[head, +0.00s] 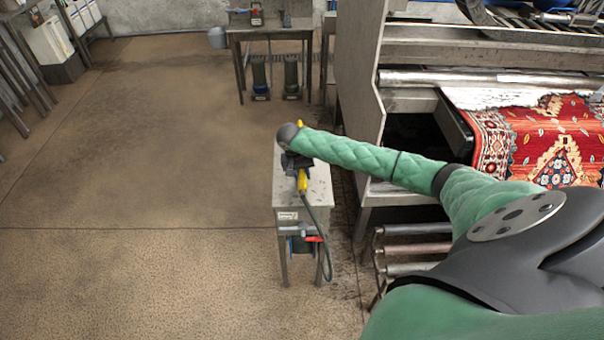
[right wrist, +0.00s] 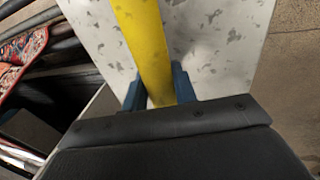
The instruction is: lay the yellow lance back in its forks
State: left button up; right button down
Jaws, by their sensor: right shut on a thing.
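The yellow lance (head: 302,182) shows in the head view over a small grey stand (head: 319,185), with a dark hose (head: 319,228) running down from its near end. My right gripper (head: 299,168) is over the stand top, partly hidden by my own wrist. In the right wrist view its blue fingers (right wrist: 160,88) lie on either side of the yellow lance (right wrist: 145,40), shut on it. The lance runs away over the scuffed pale stand top (right wrist: 215,45). I cannot make out the forks in either view. My left gripper is not in view.
A large machine with a red patterned rug (head: 545,145) stands right of the stand, with rollers (head: 415,249) low on its side. A table (head: 270,33) stands at the back. Open brown floor (head: 150,150) lies to the left.

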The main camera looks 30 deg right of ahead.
jog(key=c, duration=1.5)
grip_release()
jog(key=o, duration=0.3)
jog(key=shift+o, duration=0.8)
jog(key=shift+a+r+b, duration=0.15)
jog(key=shift+r+b, duration=0.3)
jog(key=shift+r, duration=0.1)
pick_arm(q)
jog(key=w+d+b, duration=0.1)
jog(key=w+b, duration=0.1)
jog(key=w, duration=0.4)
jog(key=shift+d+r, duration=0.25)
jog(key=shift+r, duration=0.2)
pick_arm(e)
jog(key=shift+v, duration=3.35)
